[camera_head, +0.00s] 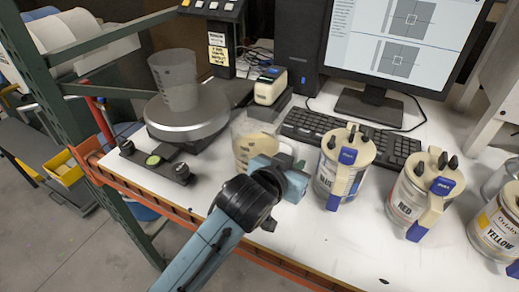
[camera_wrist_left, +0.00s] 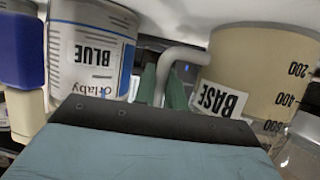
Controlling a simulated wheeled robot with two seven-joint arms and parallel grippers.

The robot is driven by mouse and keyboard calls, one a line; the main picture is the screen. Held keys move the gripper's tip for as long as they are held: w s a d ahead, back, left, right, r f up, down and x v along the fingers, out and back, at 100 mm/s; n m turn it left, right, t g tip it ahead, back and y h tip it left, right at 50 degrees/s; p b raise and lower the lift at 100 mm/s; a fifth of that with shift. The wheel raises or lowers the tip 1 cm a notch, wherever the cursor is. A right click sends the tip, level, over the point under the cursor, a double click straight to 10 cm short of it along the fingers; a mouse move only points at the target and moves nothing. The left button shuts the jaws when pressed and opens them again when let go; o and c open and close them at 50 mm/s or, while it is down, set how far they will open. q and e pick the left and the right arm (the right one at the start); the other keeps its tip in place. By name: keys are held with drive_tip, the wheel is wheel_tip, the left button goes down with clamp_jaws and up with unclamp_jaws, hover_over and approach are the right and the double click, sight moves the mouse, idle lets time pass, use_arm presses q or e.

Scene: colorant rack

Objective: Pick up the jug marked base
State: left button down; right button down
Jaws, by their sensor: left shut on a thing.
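The jug marked base (camera_head: 245,139) is a clear measuring jug with cream contents, on the white table left of the blue canister. In the left wrist view the jug (camera_wrist_left: 255,68) shows its BASE label and its pale bent handle (camera_wrist_left: 184,54). My left gripper (camera_head: 287,168) is at the jug's right side, its arm coming from the front. Its green fingers (camera_wrist_left: 161,88) are shut on the handle. I cannot tell whether the jug's bottom touches the table. My right gripper is not in view.
The blue canister (camera_head: 340,166) stands close to the gripper's right, with the red canister (camera_head: 412,194) and yellow canister (camera_head: 499,226) beyond. A keyboard (camera_head: 350,137) lies behind. A scale (camera_head: 186,124) bearing an empty clear beaker (camera_head: 176,80) is at the left.

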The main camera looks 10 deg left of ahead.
sight(296, 142)
use_arm(q)
drive_tip(key=shift+r, duration=0.2)
